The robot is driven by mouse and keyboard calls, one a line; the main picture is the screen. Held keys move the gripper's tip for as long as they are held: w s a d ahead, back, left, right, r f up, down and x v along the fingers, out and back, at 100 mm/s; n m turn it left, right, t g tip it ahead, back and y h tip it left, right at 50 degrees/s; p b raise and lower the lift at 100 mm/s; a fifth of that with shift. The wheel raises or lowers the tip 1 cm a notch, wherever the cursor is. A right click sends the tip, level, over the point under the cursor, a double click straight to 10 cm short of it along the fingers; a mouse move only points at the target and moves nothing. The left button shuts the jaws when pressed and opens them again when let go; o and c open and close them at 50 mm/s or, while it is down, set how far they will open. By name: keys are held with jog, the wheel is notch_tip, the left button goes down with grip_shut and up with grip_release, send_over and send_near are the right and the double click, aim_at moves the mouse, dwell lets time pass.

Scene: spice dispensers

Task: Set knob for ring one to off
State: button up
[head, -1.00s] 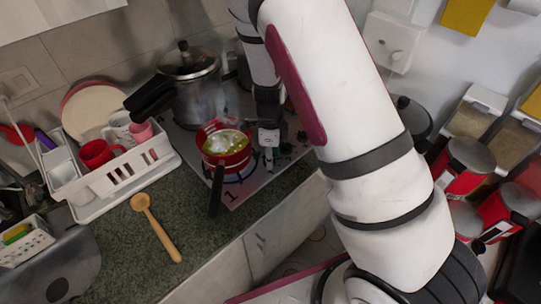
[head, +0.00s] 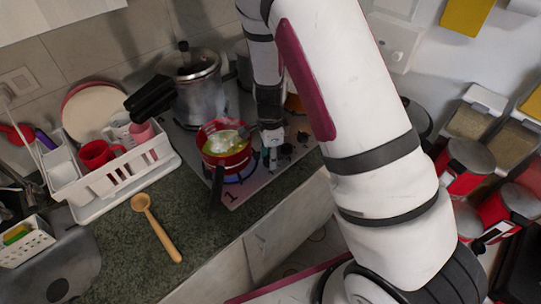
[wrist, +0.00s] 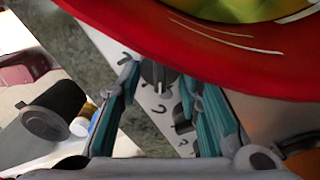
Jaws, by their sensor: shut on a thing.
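The stove top (head: 259,187) has a printed 1 at its front left corner. A red pot (head: 226,155) with greenish contents sits on the front left ring, with blue flame under it. My gripper (head: 271,151) points down at the stove, just right of the pot. In the wrist view, my gripper (wrist: 160,78) has its two teal fingers on either side of a dark grey knob (wrist: 157,72), and is shut on it. Printed marks show on the panel beside the knob. The head view hides this knob behind my gripper.
The red pot's rim (wrist: 215,60) is very close to my fingers. Other dark knobs (head: 302,137) lie to the right. A pressure cooker (head: 196,90) stands behind, and a white dish rack (head: 120,175) and wooden spoon (head: 157,228) are left.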

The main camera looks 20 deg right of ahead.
jog(key=o, duration=1.1)
jog(key=shift+r, duration=0.1)
notch_tip(320, 180, up, 12)
jog(key=shift+f, duration=0.1)
jog(key=shift+o, duration=0.2)
